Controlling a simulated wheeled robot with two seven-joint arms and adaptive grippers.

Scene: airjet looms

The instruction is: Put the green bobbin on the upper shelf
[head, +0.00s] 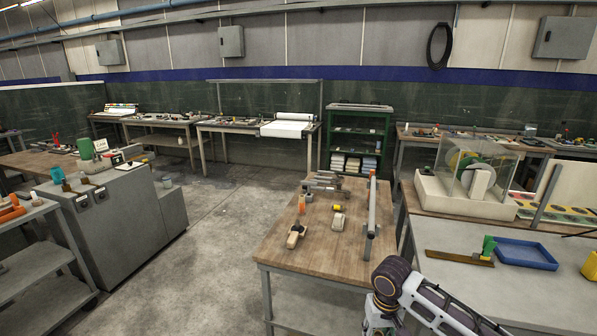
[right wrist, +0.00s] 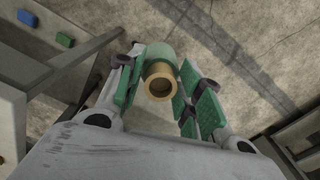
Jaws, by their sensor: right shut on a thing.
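The green bobbin (right wrist: 158,52) shows in the right wrist view, with a tan, hollow end facing the camera. My right gripper (right wrist: 160,72) is shut on it, with green-padded fingers on both sides. The bobbin is held over grey concrete floor. In the head view my right arm comes in at the bottom right; the bobbin cannot be made out there. A dark green shelf unit (head: 334,150) stands at the back wall, with binders and papers on its lower shelves. I cannot tell whether its upper shelf is the task's. My left gripper is not in view.
A wooden-topped table (head: 272,243) with tools and a metal bar stands ahead. A grey table (head: 460,278) with a blue tray (head: 526,254) is at the right. A grey cart (head: 45,262) stands at the left. Open floor (head: 215,222) lies between them.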

